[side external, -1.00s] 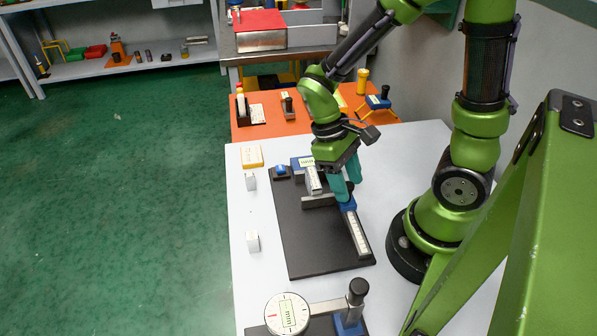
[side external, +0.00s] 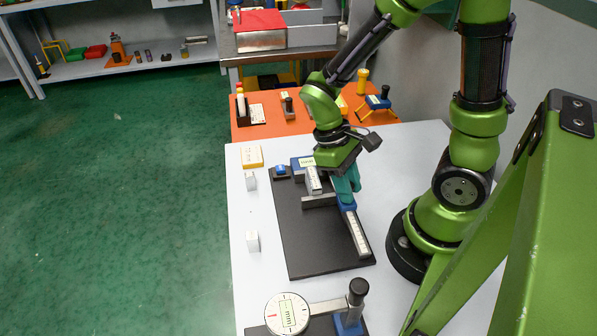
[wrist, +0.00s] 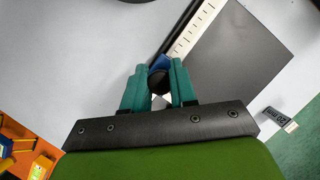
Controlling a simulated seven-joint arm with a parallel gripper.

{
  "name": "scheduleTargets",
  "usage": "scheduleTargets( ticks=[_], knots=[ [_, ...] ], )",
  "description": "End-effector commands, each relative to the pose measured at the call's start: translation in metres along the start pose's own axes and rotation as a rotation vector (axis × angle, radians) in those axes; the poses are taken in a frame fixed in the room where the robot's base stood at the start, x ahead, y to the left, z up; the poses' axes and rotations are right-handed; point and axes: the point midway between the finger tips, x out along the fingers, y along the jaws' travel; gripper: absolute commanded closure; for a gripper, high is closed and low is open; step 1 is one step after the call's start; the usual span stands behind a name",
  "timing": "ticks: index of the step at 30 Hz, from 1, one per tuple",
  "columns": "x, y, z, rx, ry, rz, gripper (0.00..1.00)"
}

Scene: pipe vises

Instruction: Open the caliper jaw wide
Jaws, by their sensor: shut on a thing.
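The caliper lies on a black base plate (side external: 315,250) on the pale table. Its ruled scale bar (side external: 357,232) runs toward the near right of the plate and also shows in the wrist view (wrist: 190,30). A blue slider (side external: 347,207) sits at the far end of the visible scale, with a grey jaw bar (side external: 318,201) to its left. A ruled grey block (side external: 313,181) stands just behind that bar. My gripper (wrist: 157,82) has teal fingers shut on the slider's black knob (wrist: 157,78). In the side view my fingers (side external: 346,188) hide the knob.
A dial gauge (side external: 288,313) with a blue-based post stands at the near edge. An orange table (side external: 275,125) with other tools is behind. The plate's near left is clear.

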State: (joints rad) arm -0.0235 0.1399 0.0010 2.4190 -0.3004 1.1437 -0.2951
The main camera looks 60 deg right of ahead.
Motion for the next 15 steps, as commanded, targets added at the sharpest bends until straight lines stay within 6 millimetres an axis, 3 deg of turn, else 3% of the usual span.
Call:
scheduleTargets(
  ticks=[10, 15],
  knots=[
    [0.009, -0.027, 0.024, -0.004, 0.002, 0.000, 1.00],
    [0.010, -0.029, 0.026, 0.001, 0.001, -0.002, 1.00]
  ],
)
